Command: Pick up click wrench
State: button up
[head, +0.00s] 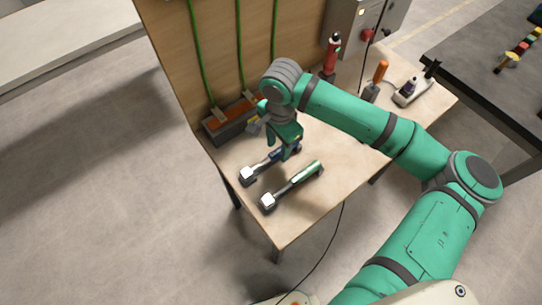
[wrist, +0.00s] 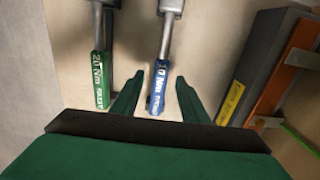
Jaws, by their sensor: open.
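Two click wrenches lie side by side on the wooden bench. One has a blue handle marked 10 Nm, the blue wrench (head: 262,165); the other has a green handle marked 20 Nm, the green wrench (head: 305,174). Both have square metal heads toward the bench's near left edge. My gripper (head: 278,151) is open above the blue wrench's handle and hides part of it. In the wrist view my gripper (wrist: 160,77) has its fingers on either side of the blue wrench (wrist: 158,88). The green wrench (wrist: 101,75) is outside the left finger. I cannot tell the exact height gap.
A dark bin (head: 218,133) with an orange strip stands behind the wrenches against the back panel; its side shows in the wrist view (wrist: 255,62). Green cords hang above it. A red tool (head: 331,55), an orange-handled tool (head: 380,72) and a pale power tool (head: 410,91) stand farther right.

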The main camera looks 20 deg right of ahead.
jog(key=shift+f, duration=0.45)
grip_shut()
jog(key=shift+r, duration=0.15)
